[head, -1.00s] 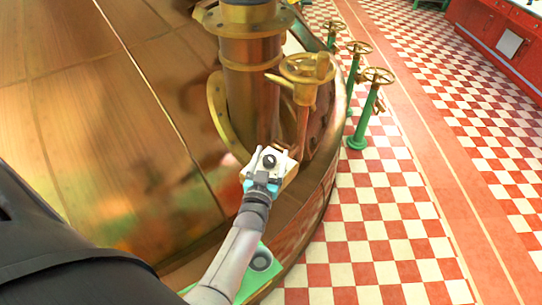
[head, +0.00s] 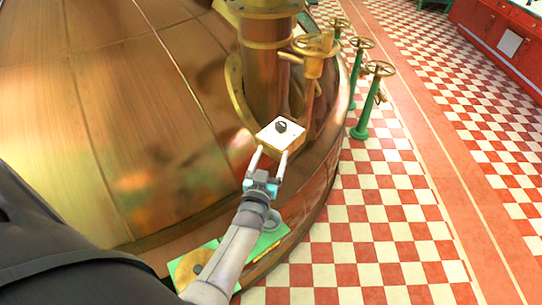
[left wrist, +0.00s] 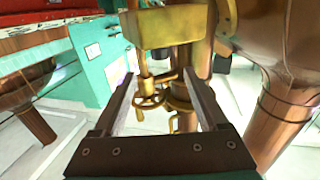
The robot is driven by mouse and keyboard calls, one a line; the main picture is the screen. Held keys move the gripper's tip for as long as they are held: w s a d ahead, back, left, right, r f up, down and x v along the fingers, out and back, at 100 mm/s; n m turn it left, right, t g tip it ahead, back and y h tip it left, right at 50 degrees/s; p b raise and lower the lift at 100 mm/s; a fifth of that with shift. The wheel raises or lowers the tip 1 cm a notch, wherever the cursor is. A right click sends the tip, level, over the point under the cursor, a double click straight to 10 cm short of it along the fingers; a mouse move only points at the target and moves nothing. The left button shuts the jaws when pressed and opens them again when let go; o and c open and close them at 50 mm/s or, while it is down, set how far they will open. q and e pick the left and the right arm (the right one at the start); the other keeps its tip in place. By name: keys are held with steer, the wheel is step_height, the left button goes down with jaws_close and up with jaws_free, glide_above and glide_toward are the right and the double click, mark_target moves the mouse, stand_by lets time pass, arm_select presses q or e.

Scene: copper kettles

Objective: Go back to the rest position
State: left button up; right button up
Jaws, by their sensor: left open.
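My left gripper (head: 269,153) is open and empty, with its two fingers apart. It points at a pale-topped box with a black knob (head: 280,128) on the copper kettle's rim (head: 318,190). The fingertips are just short of the box's near side in the head view. In the left wrist view, a brass-coloured box (left wrist: 165,27) lies beyond the open fingers (left wrist: 160,85), with nothing between them. My right gripper is in neither view.
The large copper kettle (head: 150,110) fills the left. A brass column (head: 266,75) and a handwheel (head: 316,44) stand behind the box. Green plates (head: 188,268) lie beside my forearm. Green valve posts (head: 366,108) stand on the checkered floor (head: 385,200), which is open to the right.

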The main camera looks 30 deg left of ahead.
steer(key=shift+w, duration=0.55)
